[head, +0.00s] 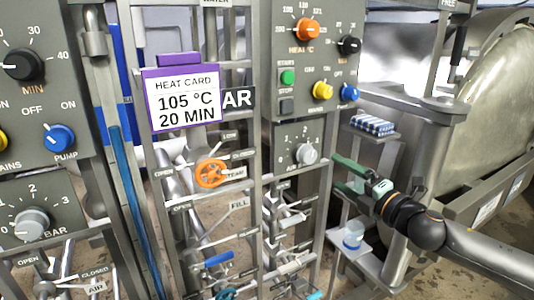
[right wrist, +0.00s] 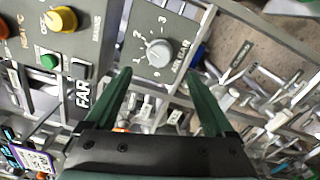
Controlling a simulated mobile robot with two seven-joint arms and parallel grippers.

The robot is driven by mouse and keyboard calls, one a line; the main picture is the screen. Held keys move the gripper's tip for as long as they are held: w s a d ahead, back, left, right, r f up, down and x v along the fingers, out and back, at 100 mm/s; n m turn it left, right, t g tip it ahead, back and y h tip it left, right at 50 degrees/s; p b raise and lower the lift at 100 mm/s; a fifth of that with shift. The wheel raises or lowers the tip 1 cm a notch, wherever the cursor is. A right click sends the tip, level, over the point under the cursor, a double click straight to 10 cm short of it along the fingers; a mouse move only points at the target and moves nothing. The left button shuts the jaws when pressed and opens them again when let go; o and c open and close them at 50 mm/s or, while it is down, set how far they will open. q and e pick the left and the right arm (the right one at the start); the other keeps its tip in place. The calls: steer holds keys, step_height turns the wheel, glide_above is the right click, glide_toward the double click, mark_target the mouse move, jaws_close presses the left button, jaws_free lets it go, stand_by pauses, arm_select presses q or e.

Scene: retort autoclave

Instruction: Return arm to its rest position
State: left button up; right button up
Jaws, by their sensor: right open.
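My right arm comes in from the right in the head view. Its dark gripper with green fingers (head: 340,174) is open, just right of the lower part of the right grey control panel (head: 299,128). Nothing shows between the fingers. In the right wrist view the two green fingers (right wrist: 166,84) stand wide apart. Beyond them is the panel's grey BAR knob (right wrist: 159,53), which also shows in the head view (head: 306,153), left of the fingertips. They look apart from the knob. My left gripper is not in view.
A heat card (head: 182,98) reading 105 °C, 20 MIN hangs on the frame at centre. An orange handwheel (head: 211,173) and several valve levers sit below. A large steel vessel (head: 496,95) stands at right.

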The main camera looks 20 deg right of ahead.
steer(key=s+a+f+m+g+p, duration=0.15)
steer(key=s+f+m, duration=0.25)
steer(key=f, duration=0.6)
steer(key=s+a+f+m+g+h, duration=0.15)
steer(key=s+f+m, duration=0.25)
steer(key=f, duration=0.5)
steer(key=s+a+f+m+g, duration=0.15)
steer(key=s+f+m, duration=0.25)
steer(key=f, duration=0.6)
steer(key=s+a+f+m+g+y, duration=0.1)
steer(key=s+a+f+m, duration=0.1)
steer(key=a, duration=0.4)
steer(key=s+a+f+m+g, duration=0.2)
steer(key=s+a+f+m, duration=0.1)
steer(key=s+a+f, duration=0.2)
steer(key=s+a+f+m+g+y+p, duration=0.1)
steer(key=s+a+f+m, duration=0.2)
steer(key=a, duration=0.5)
steer(key=shift+s+a+f+y, duration=0.15)
steer(key=shift+s+f+y, duration=0.05)
steer(key=shift+s+y, duration=0.2)
